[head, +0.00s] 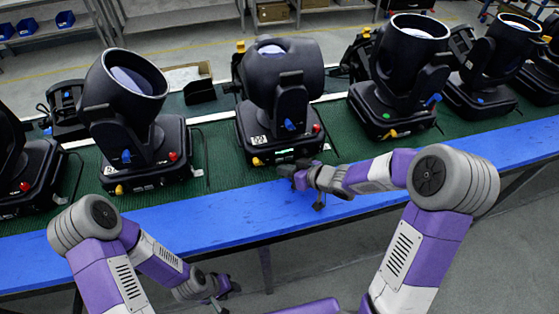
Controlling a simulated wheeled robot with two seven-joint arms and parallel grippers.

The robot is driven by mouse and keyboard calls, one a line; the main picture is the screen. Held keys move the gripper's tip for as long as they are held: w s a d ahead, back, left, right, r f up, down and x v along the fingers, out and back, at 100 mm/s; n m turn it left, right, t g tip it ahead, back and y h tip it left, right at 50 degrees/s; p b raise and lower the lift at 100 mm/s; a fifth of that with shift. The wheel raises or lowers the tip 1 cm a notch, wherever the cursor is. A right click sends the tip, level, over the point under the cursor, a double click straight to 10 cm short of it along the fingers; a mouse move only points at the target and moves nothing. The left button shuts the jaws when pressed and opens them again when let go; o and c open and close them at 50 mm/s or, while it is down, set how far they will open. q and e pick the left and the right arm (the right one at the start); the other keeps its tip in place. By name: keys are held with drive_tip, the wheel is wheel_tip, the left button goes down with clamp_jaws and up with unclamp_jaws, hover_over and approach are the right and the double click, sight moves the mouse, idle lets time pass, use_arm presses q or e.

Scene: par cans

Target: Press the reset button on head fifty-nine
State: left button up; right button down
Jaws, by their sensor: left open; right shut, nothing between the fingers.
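The middle moving head (282,72) stands on the green mat with its lamp barrel tipped. A small white label (258,140) on its base seems to read 59, but it is tiny. Its base front carries a red knob (316,128), a yellow part (257,161) and a lit display strip (285,152); which one is the reset button I cannot tell. My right gripper (290,173) is shut and empty, just in front of that base, over the blue table edge; contact is unclear. My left gripper (229,287) is open, low in front of the table and away from the heads.
Similar heads stand left (124,85) and right (409,55) of the middle one, with more beyond. The blue table edge (200,222) runs along the front. A cardboard box (200,83) lies behind. Open floor (330,255) shows in front.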

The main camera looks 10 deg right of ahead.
drive_tip(key=shift+w, duration=0.1)
idle(0.4)
drive_tip(key=shift+w+p, duration=0.35)
drive_tip(key=shift+w+p, duration=0.3)
drive_tip(key=shift+w, duration=0.05)
idle(0.6)
drive_tip(key=shift+s, duration=0.8)
drive_tip(key=shift+s, duration=0.1)
